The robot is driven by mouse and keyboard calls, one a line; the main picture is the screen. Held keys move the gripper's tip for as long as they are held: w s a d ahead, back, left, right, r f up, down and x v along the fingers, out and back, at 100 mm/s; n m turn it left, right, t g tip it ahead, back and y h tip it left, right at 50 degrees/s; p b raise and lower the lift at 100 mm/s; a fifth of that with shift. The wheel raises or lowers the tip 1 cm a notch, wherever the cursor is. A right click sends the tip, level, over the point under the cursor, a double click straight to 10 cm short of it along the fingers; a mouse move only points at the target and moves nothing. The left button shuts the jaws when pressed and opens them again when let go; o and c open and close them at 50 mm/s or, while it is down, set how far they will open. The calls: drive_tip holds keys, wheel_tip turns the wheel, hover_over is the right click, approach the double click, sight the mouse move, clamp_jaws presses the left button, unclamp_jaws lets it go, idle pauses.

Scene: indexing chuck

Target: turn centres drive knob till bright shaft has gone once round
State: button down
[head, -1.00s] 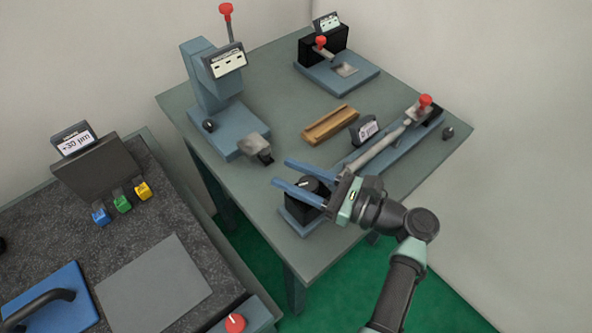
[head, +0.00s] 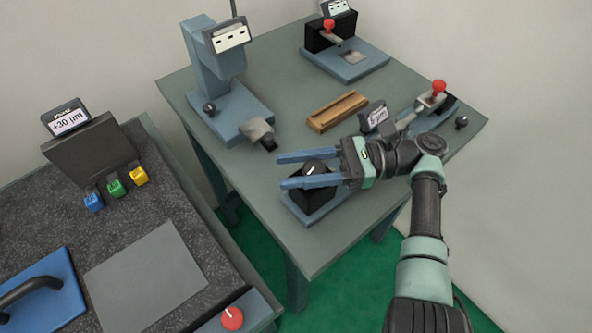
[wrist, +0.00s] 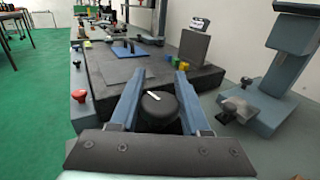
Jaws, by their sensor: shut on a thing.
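The centres drive knob (head: 316,168) is a black round knob with a white line, on top of a black box at the near end of the blue centres base (head: 294,210). My gripper (head: 281,171) is shut on the knob, one blue finger on each side, with the fingertips reaching past it to the left. In the wrist view the knob (wrist: 158,108) sits between my two fingers (wrist: 159,73), its white line lying nearly crosswise. The bright shaft (head: 405,121) is mostly hidden behind my wrist; only a short piece by the red-knobbed far end shows.
A small display (head: 374,117) stands behind my wrist. A wooden block (head: 338,111) lies on the table behind the fingers. A blue press-like stand (head: 216,80) is at the back left, another black-and-blue device (head: 345,58) at the back. A granite plate (head: 120,240) stands left.

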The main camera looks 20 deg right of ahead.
drive_tip(key=shift+s+f+n+g+b, duration=0.2)
drive_tip(key=shift+n+g+b, duration=0.5)
drive_tip(key=shift+b, duration=0.75)
drive_tip(key=shift+s+f+n+g+b, duration=0.15)
drive_tip(key=shift+n+g+b, duration=0.25)
drive_tip(key=shift+g+b, duration=0.85)
drive_tip(key=shift+b, duration=0.7)
drive_tip(key=shift+a+r+n+g+b, duration=0.1)
drive_tip(key=shift+r+n+g+b, duration=0.2)
drive_tip(key=shift+n+g+b, duration=0.5)
drive_tip(key=shift+m+t, duration=0.25)
drive_tip(key=shift+m, duration=0.05)
drive_tip(key=shift+c, duration=1.9)
unclamp_jaws()
drive_tip(key=shift+r, duration=0.15)
